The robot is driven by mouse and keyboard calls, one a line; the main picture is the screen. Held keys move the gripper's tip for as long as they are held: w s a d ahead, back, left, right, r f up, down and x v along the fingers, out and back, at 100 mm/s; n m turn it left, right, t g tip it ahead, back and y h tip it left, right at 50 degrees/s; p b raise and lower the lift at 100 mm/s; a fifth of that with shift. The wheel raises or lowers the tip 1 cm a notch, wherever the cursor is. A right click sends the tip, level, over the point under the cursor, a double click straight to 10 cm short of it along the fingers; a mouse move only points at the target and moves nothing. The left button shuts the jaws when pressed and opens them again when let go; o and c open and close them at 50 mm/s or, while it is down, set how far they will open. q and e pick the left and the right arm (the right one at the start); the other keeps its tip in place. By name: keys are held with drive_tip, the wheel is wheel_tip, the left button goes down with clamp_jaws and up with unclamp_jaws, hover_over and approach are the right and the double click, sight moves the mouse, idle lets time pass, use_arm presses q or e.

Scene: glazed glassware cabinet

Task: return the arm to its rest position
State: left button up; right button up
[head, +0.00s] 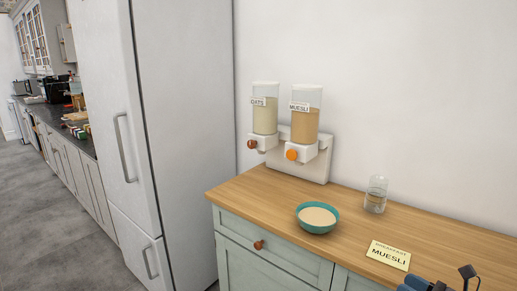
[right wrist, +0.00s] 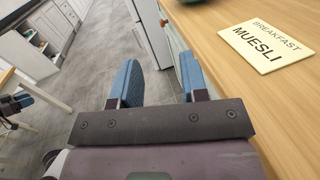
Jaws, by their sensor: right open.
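My right gripper (head: 424,285) shows at the bottom edge of the head view, low by the counter's front edge, partly cut off. In the right wrist view its two blue fingers (right wrist: 157,75) stand wide apart with nothing between them, over the grey floor beside the counter edge. A small dark and blue shape at the left edge of the right wrist view looks like my left gripper (right wrist: 16,104); its jaws are too small to read. My left gripper is not in the head view.
The wooden counter (head: 238,192) carries a teal bowl (head: 318,228) with beige contents, a clear glass (head: 376,195), a muesli card (head: 388,256), and oats (head: 265,115) and muesli (head: 305,125) dispensers. A tall fridge (head: 180,130) stands left. The floor (head: 40,230) is clear.

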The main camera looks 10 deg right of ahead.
drive_tip(key=s+a+f+m+h, duration=0.1)
drive_tip(key=f+m+h, duration=0.25)
drive_tip(key=m, duration=0.75)
drive_tip(key=s+a+f+m+g+h, duration=0.1)
drive_tip(key=s+a+f+m+h, duration=0.2)
drive_tip(key=m, duration=0.8)
drive_tip(key=f+m+h, duration=0.3)
drive_tip(key=f+m, duration=0.2)
drive_tip(key=m, duration=0.6)
drive_tip(key=s+a+f+m+g, duration=0.3)
drive_tip(key=s+a+f+m, duration=0.3)
drive_tip(key=s+a, duration=0.3)
drive_tip(key=a+f+y, duration=0.1)
drive_tip(key=a, duration=0.1)
drive_tip(key=shift+a+f, duration=0.2)
drive_tip(key=shift+a, duration=0.2)
drive_tip(key=shift+s, duration=0.1)
